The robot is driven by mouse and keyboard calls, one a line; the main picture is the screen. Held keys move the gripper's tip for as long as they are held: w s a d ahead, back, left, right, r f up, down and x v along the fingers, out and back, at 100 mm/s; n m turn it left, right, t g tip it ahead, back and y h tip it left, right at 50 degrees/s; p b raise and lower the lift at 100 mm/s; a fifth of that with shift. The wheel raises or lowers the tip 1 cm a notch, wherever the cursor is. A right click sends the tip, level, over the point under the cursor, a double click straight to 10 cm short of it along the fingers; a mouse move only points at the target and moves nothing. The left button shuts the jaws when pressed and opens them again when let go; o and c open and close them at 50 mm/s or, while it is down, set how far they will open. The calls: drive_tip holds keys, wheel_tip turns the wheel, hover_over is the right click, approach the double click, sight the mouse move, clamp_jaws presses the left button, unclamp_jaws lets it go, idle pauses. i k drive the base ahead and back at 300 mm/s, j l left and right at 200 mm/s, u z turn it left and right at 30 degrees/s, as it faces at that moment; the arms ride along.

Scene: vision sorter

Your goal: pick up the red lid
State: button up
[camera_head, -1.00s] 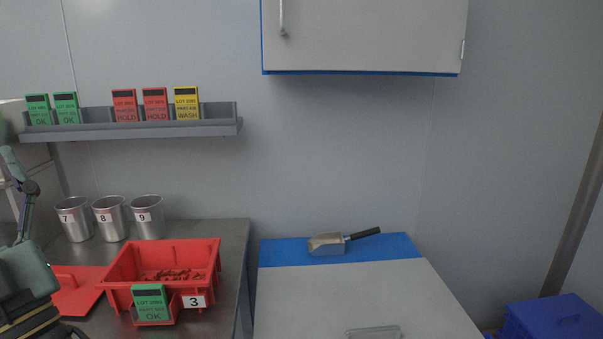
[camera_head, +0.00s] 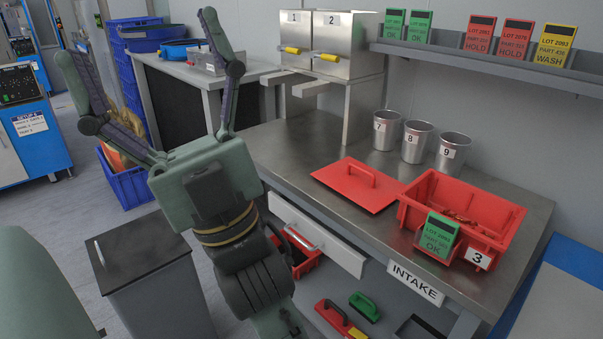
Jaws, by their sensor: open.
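The red lid (camera_head: 350,188) is a flat red plate with a raised handle on top. It lies on the steel table, left of the red bin numbered 3 (camera_head: 416,204), which holds reddish parts. My gripper (camera_head: 148,82) is open and empty, its two fingers spread wide and pointing up. It is in the air to the left of the lid, in front of the table and well apart from it.
Metal cups 7, 8 and 9 (camera_head: 417,141) stand behind the lid. Steel dispensers 1 and 2 (camera_head: 345,42) stand at the table's back left. A grey cabinet (camera_head: 155,285) stands at lower left.

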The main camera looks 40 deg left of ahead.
sight(373, 190)
drive_tip(key=u, duration=0.8)
drive_tip(key=i+l+u, duration=0.2)
drive_tip(key=i+u, duration=0.15)
drive_tip(key=i, duration=0.15)
drive_tip(key=i+l+u, duration=0.35)
drive_tip(key=i+j, duration=0.05)
drive_tip(key=i, duration=0.05)
